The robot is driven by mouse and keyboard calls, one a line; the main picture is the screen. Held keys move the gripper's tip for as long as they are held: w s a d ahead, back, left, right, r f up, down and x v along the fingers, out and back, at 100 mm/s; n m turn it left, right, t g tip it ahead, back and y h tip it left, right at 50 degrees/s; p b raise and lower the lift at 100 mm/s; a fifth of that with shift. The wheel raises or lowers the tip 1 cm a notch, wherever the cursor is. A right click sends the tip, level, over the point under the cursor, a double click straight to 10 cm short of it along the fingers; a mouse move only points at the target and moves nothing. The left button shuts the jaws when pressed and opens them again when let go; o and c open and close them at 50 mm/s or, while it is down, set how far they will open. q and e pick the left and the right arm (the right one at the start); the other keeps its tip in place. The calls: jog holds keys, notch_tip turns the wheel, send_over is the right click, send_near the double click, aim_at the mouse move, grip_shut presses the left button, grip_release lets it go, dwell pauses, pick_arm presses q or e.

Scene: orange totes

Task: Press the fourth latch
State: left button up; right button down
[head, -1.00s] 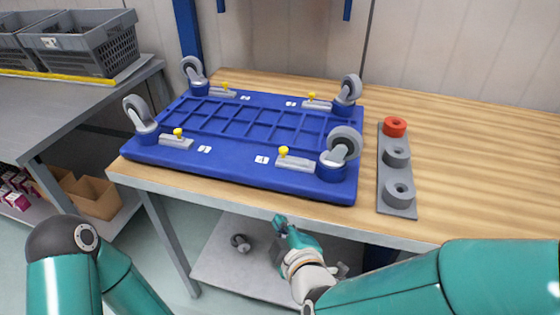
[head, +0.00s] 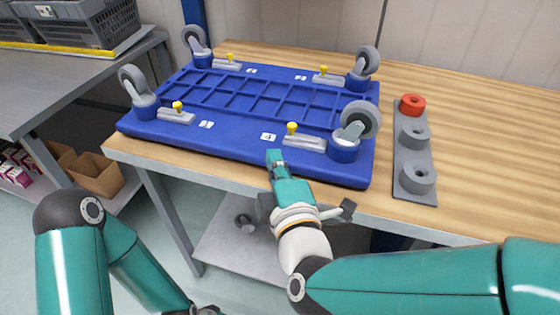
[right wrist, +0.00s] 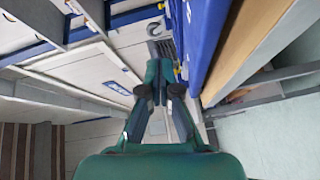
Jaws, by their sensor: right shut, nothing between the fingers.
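The blue wheeled platform (head: 240,147) lies upside down on the wooden table, casters up. Several grey latches with yellow knobs sit on it. The front right latch (head: 297,142), beside a white label (head: 268,137) that seems to read 4, has its yellow knob (head: 292,128) standing up. My right gripper (head: 276,157) is shut and empty at the platform's front edge, just left of and nearer than that latch. In the right wrist view its fingers (right wrist: 160,70) are together, with the blue platform (right wrist: 203,35) to their right.
The front right caster (head: 357,122) rises right of the latch. A grey strip (head: 402,170) with one red and two grey rings lies further right. Grey crates (head: 95,22) stand on the left bench. The table's right part is bare.

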jog(key=x, duration=0.7)
jog(key=shift+w+f, duration=0.1)
jog(key=d, duration=0.1)
jog(key=w+d, duration=0.1)
jog(key=shift+w+d+f+b, duration=0.3)
jog(key=shift+w+d+b, duration=0.05)
jog(key=shift+d, duration=0.05)
pick_arm(q)
jog(key=shift+f, duration=0.4)
pick_arm(e)
jog(key=shift+w+d+f, duration=0.1)
jog(key=shift+w+d, duration=0.1)
jog(key=shift+d, duration=0.15)
jog(key=shift+a, duration=0.1)
